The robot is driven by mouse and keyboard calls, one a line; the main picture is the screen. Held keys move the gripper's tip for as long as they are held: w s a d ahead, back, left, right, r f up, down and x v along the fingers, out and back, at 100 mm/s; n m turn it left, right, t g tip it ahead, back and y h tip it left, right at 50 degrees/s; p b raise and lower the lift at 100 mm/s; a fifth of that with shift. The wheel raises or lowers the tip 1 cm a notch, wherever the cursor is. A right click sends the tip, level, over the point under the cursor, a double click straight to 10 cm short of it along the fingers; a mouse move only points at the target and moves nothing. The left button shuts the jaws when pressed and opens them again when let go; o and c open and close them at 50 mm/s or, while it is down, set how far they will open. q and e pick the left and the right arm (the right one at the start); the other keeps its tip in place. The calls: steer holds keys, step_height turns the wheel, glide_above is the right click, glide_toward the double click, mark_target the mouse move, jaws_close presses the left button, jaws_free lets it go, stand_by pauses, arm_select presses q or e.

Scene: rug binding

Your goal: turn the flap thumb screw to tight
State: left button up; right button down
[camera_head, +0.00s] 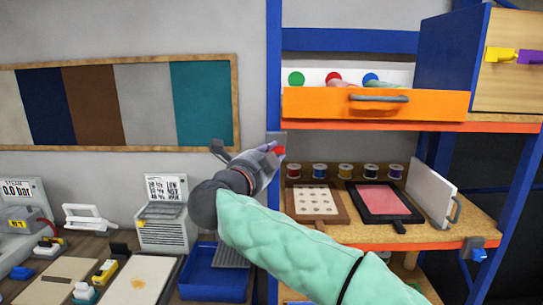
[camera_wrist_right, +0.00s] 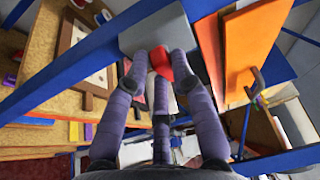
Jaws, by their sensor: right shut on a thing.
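A red knob (camera_head: 278,150) sits on a grey block (camera_head: 276,138) fixed to the blue shelf post. My right gripper (camera_head: 269,153), with purple fingers, is shut on this knob. In the right wrist view, the fingertips (camera_wrist_right: 160,66) close around the red knob (camera_wrist_right: 163,63), in front of the grey block (camera_wrist_right: 151,28). The fingers hide part of the knob, and its turn angle cannot be told. A blue knob (camera_head: 479,255) sits on another grey block at the shelf's lower right. No label shows which knob is the flap's. My left gripper is not in view.
An orange drawer front (camera_head: 375,104) is right of and above the gripper. Thread spools (camera_head: 345,170), framed panels (camera_head: 317,204) and a white handled panel (camera_head: 432,187) stand on the shelf. A blue tray (camera_head: 215,284) lies below left.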

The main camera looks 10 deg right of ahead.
steer(key=shift+m, duration=0.5)
steer(key=c, duration=1)
jaws_free()
steer(key=shift+c, duration=0.2)
steer(key=v, duration=1.2)
steer(key=shift+r, duration=0.25)
